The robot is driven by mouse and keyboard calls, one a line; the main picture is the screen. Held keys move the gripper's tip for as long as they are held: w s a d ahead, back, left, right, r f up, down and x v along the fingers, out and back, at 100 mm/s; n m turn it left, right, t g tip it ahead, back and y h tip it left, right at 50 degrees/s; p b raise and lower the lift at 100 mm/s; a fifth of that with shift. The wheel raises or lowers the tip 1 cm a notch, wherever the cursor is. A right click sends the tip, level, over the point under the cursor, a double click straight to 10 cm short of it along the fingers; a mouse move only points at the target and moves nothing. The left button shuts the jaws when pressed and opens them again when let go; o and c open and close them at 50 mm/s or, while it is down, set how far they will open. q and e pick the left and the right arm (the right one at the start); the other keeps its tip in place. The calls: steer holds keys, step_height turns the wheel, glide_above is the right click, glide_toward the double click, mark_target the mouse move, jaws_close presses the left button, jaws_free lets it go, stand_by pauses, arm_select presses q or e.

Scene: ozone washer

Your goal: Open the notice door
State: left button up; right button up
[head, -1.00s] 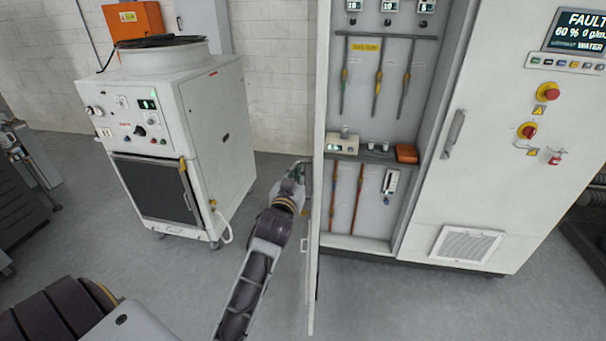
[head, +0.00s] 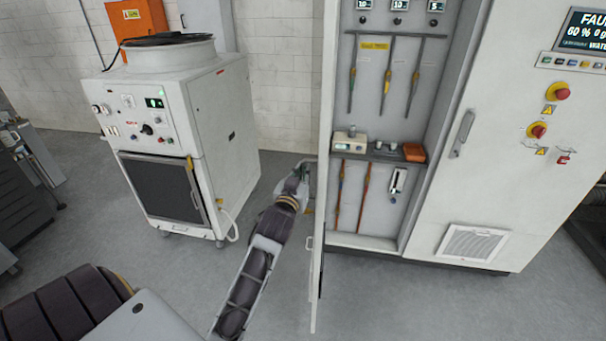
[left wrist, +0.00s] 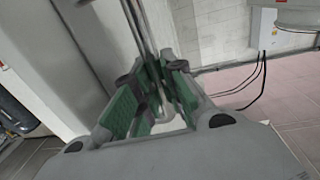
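The door (head: 318,230) of the tall white cabinet stands wide open, seen nearly edge-on in the head view, and the cabinet's shelves show to its right. My left gripper (head: 303,168) is on the outer, left side of the door at its handle. In the left wrist view, my left gripper (left wrist: 160,95) has green-padded fingers close on both sides of a metal bar handle (left wrist: 143,30), and it looks shut on it. The exact contact is partly hidden by the fingers. My right gripper is not in view.
The cabinet holds tools and small devices on a shelf (head: 380,155). Its closed right-hand door (head: 470,190) has a handle and vent. A white machine (head: 180,140) stands left of my arm. Grey floor (head: 270,320) is clear before the door.

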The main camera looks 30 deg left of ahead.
arm_select(q)
steer(key=o, duration=0.4)
steer(key=shift+s, duration=0.15)
steer(key=shift+v, duration=3.6)
